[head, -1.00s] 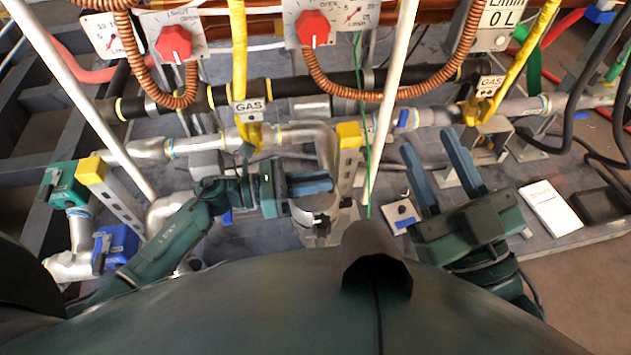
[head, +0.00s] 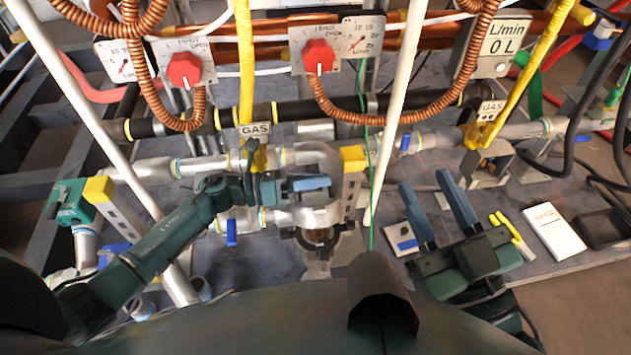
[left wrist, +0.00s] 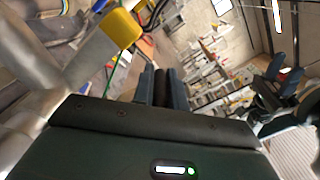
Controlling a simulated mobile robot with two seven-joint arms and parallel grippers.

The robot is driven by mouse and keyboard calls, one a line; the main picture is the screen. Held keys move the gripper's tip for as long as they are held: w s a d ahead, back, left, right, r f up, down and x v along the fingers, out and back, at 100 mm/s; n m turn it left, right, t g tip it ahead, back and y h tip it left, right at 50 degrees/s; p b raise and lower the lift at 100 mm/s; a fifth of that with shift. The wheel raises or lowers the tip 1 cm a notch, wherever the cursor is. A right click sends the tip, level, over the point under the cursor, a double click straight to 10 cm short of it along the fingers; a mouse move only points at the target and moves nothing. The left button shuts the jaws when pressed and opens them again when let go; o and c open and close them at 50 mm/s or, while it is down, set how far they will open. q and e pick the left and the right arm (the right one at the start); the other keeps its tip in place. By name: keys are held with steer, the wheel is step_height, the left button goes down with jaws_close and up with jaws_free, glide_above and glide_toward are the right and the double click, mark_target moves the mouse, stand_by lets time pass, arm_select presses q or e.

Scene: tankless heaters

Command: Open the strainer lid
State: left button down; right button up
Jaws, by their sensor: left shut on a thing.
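The strainer (head: 317,247) stands in the pipework at the middle of the head view, with a round dark opening and a brownish inside showing at its top. My left gripper (head: 328,184) is above and beyond that opening in the picture, apart from it. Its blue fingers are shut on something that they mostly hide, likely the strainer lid. In the left wrist view, a dark piece (left wrist: 163,86) shows between the fingers. My right gripper (head: 424,183) is open and empty, to the right of the strainer, with its fingers pointing away.
Grey pipes (head: 300,155) and a yellow-ended grey bracket (head: 352,160) are close to my left gripper. White rods (head: 398,90) and a thin green wire cross the scene. Yellow GAS hoses, red knobs (head: 319,57) and a white booklet (head: 552,232) are around.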

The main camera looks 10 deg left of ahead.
stand_by(0.3)
